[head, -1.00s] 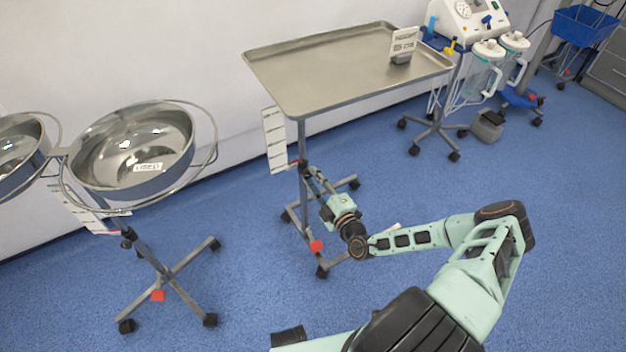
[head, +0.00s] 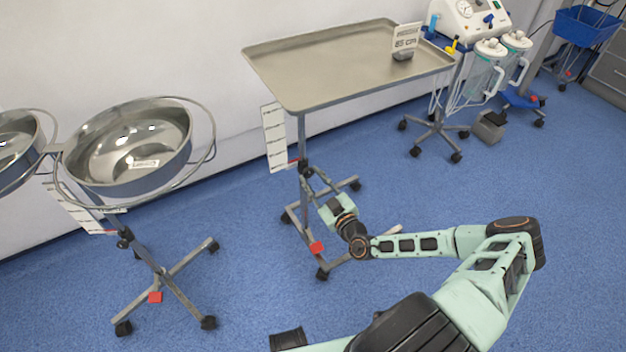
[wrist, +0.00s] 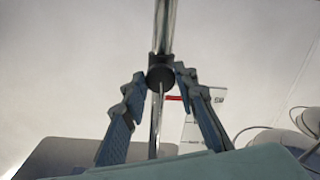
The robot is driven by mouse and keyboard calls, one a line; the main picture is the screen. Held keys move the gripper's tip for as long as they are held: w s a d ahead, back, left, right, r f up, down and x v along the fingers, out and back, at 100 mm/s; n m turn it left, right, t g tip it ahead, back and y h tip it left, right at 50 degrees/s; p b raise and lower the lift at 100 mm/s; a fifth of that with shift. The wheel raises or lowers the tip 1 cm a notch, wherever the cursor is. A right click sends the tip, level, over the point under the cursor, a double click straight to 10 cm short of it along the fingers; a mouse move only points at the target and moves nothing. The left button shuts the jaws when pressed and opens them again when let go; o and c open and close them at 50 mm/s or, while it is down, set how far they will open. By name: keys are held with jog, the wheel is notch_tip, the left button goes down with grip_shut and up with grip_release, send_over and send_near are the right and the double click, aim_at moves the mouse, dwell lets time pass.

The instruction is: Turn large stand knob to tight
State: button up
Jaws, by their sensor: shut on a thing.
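The large stand carries a flat metal tray (head: 345,65) on a grey column (head: 301,135). Its dark knob (head: 304,166) sits at the collar on the column below the tray. My gripper (head: 307,171) reaches up to this collar from the lower right. In the wrist view, the two fingers of my gripper (wrist: 158,84) converge at the black collar and knob (wrist: 160,75), one on each side, and are shut on it. The shiny column runs up and down between the fingers. The knob's turn angle cannot be told.
A white scale card (head: 275,137) with a red pointer hangs left of the column. A sign (head: 405,40) reading 85 cm stands on the tray. A double-bowl stand (head: 137,165) is at left, a suction unit (head: 468,30) at back right. Blue floor (head: 530,190) is clear at right.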

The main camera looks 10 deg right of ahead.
jog(key=shift+a+m, duration=0.1)
jog(key=shift+m, duration=0.5)
jog(key=o, duration=1.2)
jog(key=shift+c, duration=0.2)
jog(key=v, duration=0.7)
jog(key=shift+s, duration=0.25)
jog(key=shift+r, duration=0.1)
